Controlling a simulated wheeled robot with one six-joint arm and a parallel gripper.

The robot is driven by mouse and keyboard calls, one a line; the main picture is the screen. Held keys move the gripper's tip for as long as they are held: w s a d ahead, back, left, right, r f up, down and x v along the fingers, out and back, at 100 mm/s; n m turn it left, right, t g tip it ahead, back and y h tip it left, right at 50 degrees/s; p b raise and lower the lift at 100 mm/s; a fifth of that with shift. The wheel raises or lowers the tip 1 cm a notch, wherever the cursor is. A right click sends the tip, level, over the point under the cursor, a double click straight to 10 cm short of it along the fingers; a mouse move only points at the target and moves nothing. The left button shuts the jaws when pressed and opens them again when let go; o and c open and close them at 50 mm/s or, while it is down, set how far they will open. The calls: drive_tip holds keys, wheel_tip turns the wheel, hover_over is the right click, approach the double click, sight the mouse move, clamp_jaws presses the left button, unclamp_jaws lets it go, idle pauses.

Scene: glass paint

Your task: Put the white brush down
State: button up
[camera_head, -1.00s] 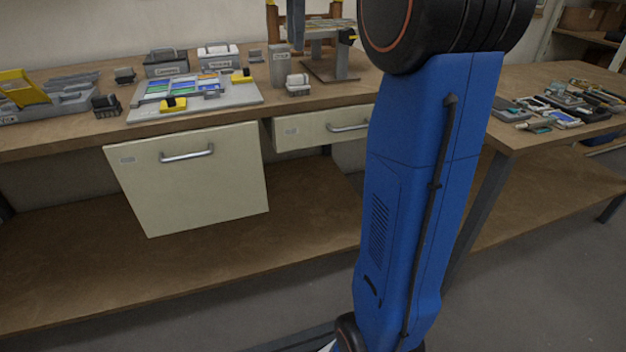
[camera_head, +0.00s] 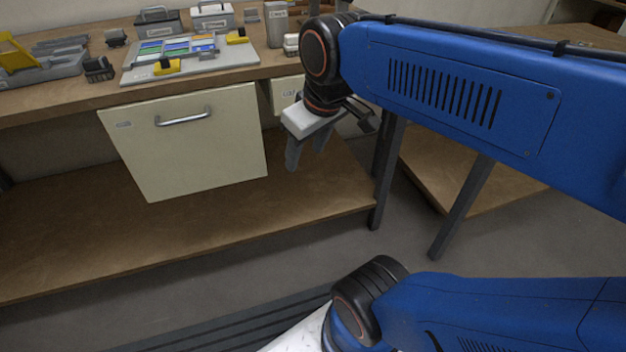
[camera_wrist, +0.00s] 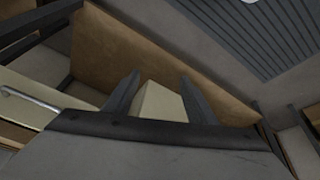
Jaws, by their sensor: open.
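My gripper (camera_head: 307,160) is open, in front of the workbench and to the right of the large cream drawer front. Its two dark fingers point down, and I see nothing held in the head view. In the wrist view my gripper (camera_wrist: 160,95) has its fingers spread. A cream block shape (camera_wrist: 160,103) shows between them; I cannot tell whether it is furniture behind. I cannot make out a white brush in any view. A small whitish item (camera_head: 291,44) stands on the bench beside a grey block, partly cut off by my arm; I cannot tell what it is.
The workbench (camera_head: 60,112) holds a grey board (camera_head: 225,68) with coloured glass pieces, a grey tray (camera_head: 45,73) with a yellow part and labelled boxes. The cream drawer front (camera_head: 190,150) juts out. The lower shelf (camera_head: 120,240) is bare. My arm hides much of the right side.

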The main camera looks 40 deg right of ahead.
drive_tip(key=s+f+m, duration=0.1)
drive_tip(key=s+f, duration=0.2)
drive_tip(key=f, duration=0.2)
drive_tip(key=shift+s+a+f+m+t, duration=0.3)
drive_tip(key=shift+a+m, duration=0.1)
drive_tip(key=shift+a, duration=0.05)
idle(0.8)
